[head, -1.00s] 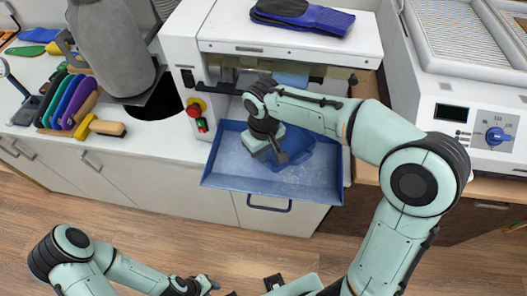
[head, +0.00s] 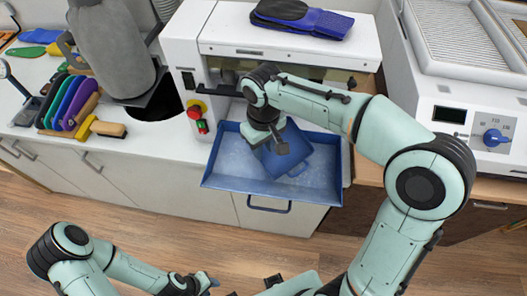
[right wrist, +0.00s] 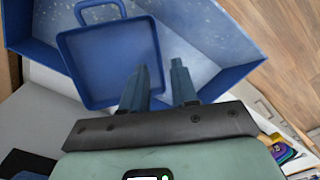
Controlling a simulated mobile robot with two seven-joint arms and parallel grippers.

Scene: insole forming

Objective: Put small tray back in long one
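The long tray (head: 325,190) is blue with a front handle and sticks out below the white machine. The small tray (head: 295,155), a darker blue square with its own handle, is inside the long tray's outline, turned at an angle. In the right wrist view the small tray (right wrist: 105,65) overlaps the long tray (right wrist: 235,75). My right gripper (head: 283,148) is above the small tray; in the wrist view its fingers (right wrist: 161,82) are apart, near the tray's right edge. Whether they touch it is unclear. My left gripper (head: 208,281) is low, away from the trays, its fingers unclear.
The white machine (head: 280,52) with a red button stands behind the long tray, with dark blue insoles (head: 300,16) on top. Coloured tools (head: 75,100) stand on the left counter. Another machine with a blue knob (head: 493,136) is at the right. The floor in front is clear.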

